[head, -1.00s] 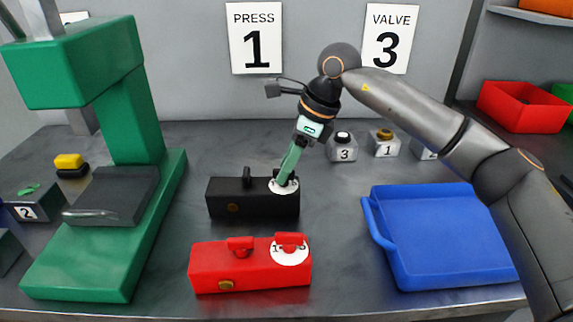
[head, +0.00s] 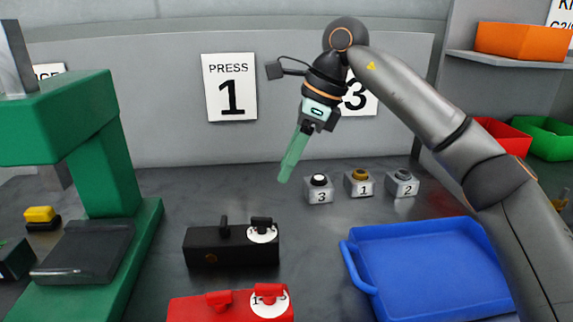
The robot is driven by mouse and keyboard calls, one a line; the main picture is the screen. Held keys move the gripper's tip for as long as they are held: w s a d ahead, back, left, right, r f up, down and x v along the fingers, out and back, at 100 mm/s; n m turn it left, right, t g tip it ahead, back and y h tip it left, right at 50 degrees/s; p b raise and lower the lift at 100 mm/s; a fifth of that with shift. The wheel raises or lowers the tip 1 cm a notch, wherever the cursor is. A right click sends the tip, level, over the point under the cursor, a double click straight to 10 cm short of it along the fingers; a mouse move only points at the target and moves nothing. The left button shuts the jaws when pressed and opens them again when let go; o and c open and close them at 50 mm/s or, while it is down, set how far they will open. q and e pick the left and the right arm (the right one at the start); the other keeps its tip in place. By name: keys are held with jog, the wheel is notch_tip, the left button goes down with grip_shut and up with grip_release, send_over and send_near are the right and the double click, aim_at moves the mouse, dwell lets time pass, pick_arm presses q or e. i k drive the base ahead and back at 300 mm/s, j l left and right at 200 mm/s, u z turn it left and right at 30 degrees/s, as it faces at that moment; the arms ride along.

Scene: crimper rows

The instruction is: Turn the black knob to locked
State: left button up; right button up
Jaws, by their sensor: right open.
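The black box (head: 205,250) stands mid-table, with a small black lever at its middle. Its black knob (head: 262,221) sits on a white dial (head: 262,235) at the right of the top. The dial's marks are too small to read. My right gripper (head: 285,178) hangs above and behind the box, a little right of the knob, clear of it. Its green fingers point down and to the left. They are open and hold nothing. My left gripper is not in view.
A red box (head: 195,309) with a similar dial stands in front of the black one. A green press (head: 100,180) stands left, a blue tray (head: 425,265) right. Grey button blocks numbered 3 (head: 319,194), 1 (head: 359,186) and 2 (head: 402,187) stand behind.

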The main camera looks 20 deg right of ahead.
aim_at(224, 230)
jog(key=k, duration=1)
